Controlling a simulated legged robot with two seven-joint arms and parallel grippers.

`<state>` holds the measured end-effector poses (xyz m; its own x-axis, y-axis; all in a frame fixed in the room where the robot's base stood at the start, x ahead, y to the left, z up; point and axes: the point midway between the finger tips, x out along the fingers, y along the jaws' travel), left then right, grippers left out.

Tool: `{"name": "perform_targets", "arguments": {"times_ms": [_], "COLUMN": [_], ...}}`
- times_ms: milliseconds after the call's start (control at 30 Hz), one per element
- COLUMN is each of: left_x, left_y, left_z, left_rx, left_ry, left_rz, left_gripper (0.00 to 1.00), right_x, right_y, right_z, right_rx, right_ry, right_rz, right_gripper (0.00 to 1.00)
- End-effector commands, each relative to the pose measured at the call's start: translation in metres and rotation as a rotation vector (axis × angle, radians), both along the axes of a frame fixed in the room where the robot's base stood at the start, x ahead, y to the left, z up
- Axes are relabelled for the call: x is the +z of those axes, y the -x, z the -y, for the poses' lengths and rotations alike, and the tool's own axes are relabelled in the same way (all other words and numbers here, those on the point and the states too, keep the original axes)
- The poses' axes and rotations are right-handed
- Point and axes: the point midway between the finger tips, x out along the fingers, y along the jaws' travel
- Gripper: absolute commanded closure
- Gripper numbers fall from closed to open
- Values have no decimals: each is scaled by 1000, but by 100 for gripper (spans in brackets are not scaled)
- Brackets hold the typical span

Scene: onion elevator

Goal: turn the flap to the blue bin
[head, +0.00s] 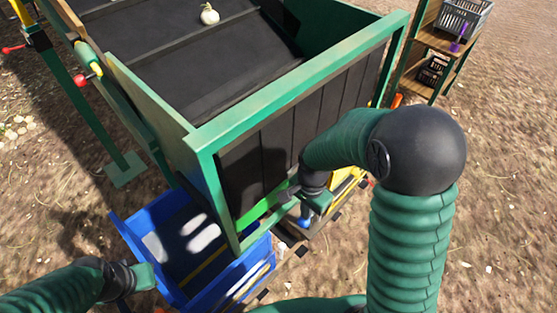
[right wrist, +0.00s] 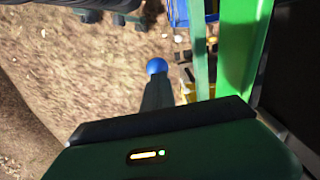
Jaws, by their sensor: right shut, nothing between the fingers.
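The blue bin (head: 262,262) stands on the ground under the left front corner of the green-framed elevator. The flap itself I cannot pick out for certain; a bright green bar (head: 262,208) runs along the lower edge of the dark chute front. My right gripper (head: 290,193) is at this lower edge, shut and empty. In the right wrist view a blue ball-shaped knob (right wrist: 157,66) shows just beyond the dark fingers (right wrist: 157,95); I cannot tell whether they touch. My left gripper (head: 143,277) is left of the blue bin, its jaws unclear.
A yellow bin (head: 346,185) is partly hidden behind my right arm. One onion (head: 209,14) lies on the dark belt (head: 170,60). A shelf (head: 440,42) with crates stands at the back right.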

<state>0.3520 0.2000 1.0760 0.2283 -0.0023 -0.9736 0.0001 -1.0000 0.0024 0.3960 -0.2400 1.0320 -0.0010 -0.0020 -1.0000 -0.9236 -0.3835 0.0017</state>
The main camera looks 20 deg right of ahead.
Motion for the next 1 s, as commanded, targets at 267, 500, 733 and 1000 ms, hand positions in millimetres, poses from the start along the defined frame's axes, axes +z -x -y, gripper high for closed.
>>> {"name": "perform_targets", "arguments": {"times_ms": [267, 500, 733, 1000], "left_x": [-14, -24, -33, -45], "left_y": [0, 0, 0, 0], "left_z": [0, 0, 0, 0], "left_rx": [0, 0, 0, 0], "left_ry": [0, 0, 0, 0], "left_rz": [0, 0, 0, 0], "left_gripper": [100, 100, 100, 100], "right_x": [-19, -33, -47, -63], "right_y": [0, 0, 1, 0], "right_z": [1, 1, 0, 0], "right_rx": [-1, -1, -1, -1], "right_ry": [2, 1, 0, 0], "right_rz": [-1, 0, -1, 0], "right_gripper": [100, 100, 100, 100]}}
